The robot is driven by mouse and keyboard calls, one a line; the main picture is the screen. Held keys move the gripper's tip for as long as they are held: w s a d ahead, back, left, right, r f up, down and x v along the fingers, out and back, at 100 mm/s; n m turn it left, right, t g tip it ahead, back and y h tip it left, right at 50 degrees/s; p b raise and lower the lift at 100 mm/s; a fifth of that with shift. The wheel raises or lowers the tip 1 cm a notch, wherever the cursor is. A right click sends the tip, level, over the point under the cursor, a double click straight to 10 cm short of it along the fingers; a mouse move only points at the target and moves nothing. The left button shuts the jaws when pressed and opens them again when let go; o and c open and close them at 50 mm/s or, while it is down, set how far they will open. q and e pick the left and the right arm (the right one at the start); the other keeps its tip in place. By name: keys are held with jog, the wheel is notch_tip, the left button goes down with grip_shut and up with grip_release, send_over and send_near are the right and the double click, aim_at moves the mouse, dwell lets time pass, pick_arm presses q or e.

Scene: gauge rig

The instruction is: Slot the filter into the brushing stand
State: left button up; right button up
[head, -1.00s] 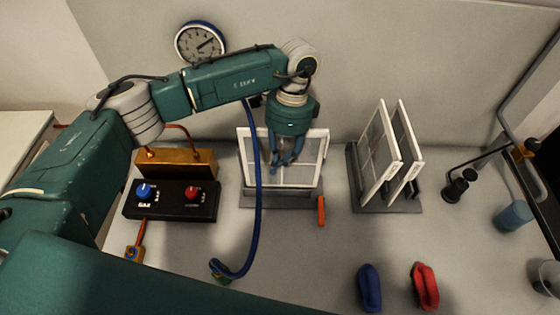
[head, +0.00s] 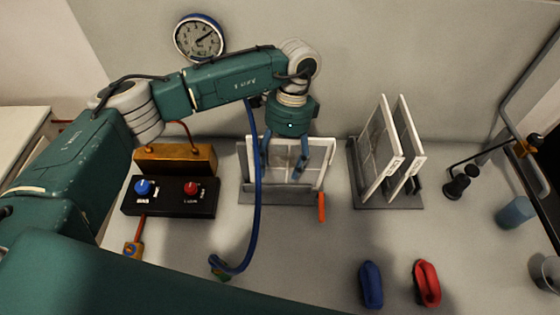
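The filter (head: 317,160), a white-framed panel with a pale mesh, stands upright in the brushing stand (head: 285,198). The stand has a grey base, and an orange piece (head: 322,207) is at its right end. My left gripper (head: 281,172) is over the filter from above, with its two blue fingers spread apart in front of the panel. The fingers do not appear to grip the frame. The gripper and the blue hose hide part of the filter. My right gripper is not in view.
A rack (head: 390,201) with two more white-framed panels stands to the right. A black control box (head: 170,197) with blue and red knobs is at left. A blue hose (head: 257,210) hangs in front of the stand. Blue (head: 370,285) and red (head: 427,283) objects lie at the front.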

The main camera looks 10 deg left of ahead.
pick_arm(q)
jog(key=shift+r, duration=0.1)
dwell(0.4)
jog(key=v, duration=1.2)
